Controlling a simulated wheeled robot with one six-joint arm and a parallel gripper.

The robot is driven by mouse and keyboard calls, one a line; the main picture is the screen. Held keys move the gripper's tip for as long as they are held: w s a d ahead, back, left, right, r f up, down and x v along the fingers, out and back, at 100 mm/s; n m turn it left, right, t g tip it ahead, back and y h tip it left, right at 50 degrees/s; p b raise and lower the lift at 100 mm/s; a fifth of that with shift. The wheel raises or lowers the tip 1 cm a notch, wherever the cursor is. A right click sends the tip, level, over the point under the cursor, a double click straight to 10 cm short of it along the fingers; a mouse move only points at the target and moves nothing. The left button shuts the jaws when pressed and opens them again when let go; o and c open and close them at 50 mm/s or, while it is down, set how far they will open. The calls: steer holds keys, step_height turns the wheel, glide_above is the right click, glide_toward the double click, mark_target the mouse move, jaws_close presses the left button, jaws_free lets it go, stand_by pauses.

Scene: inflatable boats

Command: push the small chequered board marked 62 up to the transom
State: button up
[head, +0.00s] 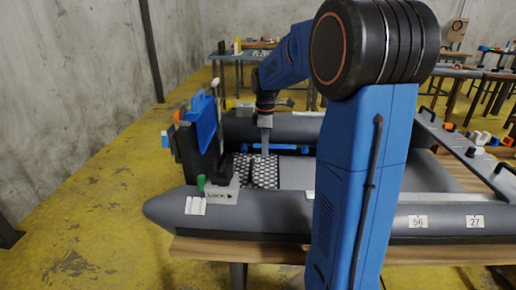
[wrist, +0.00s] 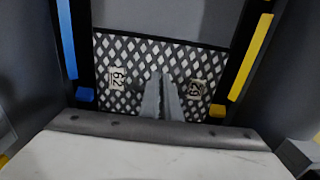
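The chequered black-and-white board (head: 266,180) lies flat on the boat floor, just right of the upright dark transom (head: 190,150). I cannot tell whether its near-transom edge touches; the transom and a bracket hide that corner. In the wrist view the board (wrist: 135,62) carries two small labels; the left one reads 62 and the right one seems the same, turned over. My gripper (head: 265,150) points down over the board. In the wrist view my gripper's fingers (wrist: 161,74) are nearly together over the board's middle, holding nothing visible. Contact with the board is unclear.
The grey boat tube (head: 250,215) runs along the near side, with labels 56 and 27 at right. A blue strip (wrist: 67,38) and a yellow strip (wrist: 251,55) flank the board. Bare grey floor (wrist: 165,15) lies beyond it, away from the transom.

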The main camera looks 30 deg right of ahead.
mark_target(264, 175)
steer(key=shift+f, duration=4.4)
steer(key=shift+w+a, duration=0.3)
steer(key=shift+a, duration=0.2)
steer(key=shift+w+a, duration=0.25)
steer(key=shift+a, duration=0.2)
steer(key=shift+s+d+f, duration=0.1)
steer(key=shift+s+d, duration=0.55)
steer(key=shift+d, duration=0.15)
step_height(264, 175, up, 9)
steer(key=shift+w, duration=0.15)
